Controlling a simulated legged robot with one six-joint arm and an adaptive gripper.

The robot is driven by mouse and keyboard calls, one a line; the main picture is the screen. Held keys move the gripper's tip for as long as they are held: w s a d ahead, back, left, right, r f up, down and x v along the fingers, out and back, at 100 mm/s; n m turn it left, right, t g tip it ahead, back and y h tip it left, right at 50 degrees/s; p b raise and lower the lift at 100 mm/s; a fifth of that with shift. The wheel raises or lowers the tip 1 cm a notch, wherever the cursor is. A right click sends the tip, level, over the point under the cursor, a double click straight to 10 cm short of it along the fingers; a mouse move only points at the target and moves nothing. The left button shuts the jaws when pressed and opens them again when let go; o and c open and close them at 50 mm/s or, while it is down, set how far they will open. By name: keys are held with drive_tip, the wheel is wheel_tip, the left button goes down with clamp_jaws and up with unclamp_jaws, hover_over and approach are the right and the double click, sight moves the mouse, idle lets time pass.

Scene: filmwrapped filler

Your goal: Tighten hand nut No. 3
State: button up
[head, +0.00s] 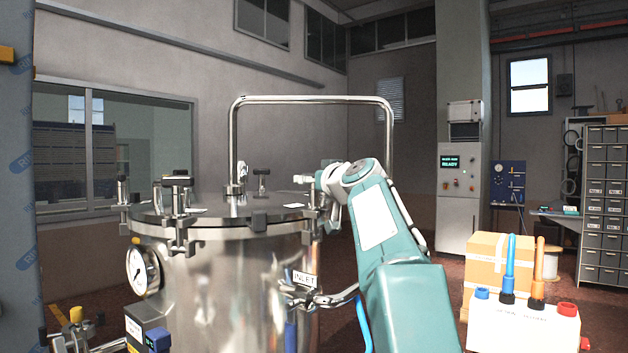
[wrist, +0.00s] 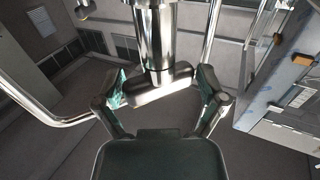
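A steel pressure vessel (head: 230,270) with a flat lid (head: 232,208) stands in front of me in the head view. Hand nuts sit around the lid rim, with one at the front left (head: 177,182). My arm reaches to the lid's right side, where my gripper (head: 325,180) is partly hidden by its own wrist. In the wrist view, my gripper (wrist: 162,85) has its fingers at both ends of a hand nut's dark crossbar (wrist: 155,84), with no clear gap. A shiny cylinder (wrist: 156,35) adjoins the bar. No number is readable on this nut.
A tall bent steel pipe (head: 310,100) arches over the lid. A pressure gauge (head: 138,266) is on the vessel's left side, and an INLET fitting (head: 305,280) is at its front right. A cardboard box (head: 497,262) and white case (head: 520,322) stand at the right.

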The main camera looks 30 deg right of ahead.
drive_tip(key=shift+h, duration=0.3)
drive_tip(key=shift+f+m+g+h, duration=0.15)
drive_tip(key=shift+m+g+h, duration=0.25)
drive_tip(key=shift+m+h, duration=1.1)
drive_tip(key=shift+h, duration=0.5)
drive_tip(key=o, duration=0.8)
drive_tip(key=shift+s+a, duration=0.1)
drive_tip(key=shift+s+a, duration=0.1)
drive_tip(key=shift+s, duration=0.2)
drive_tip(key=v, duration=1.1)
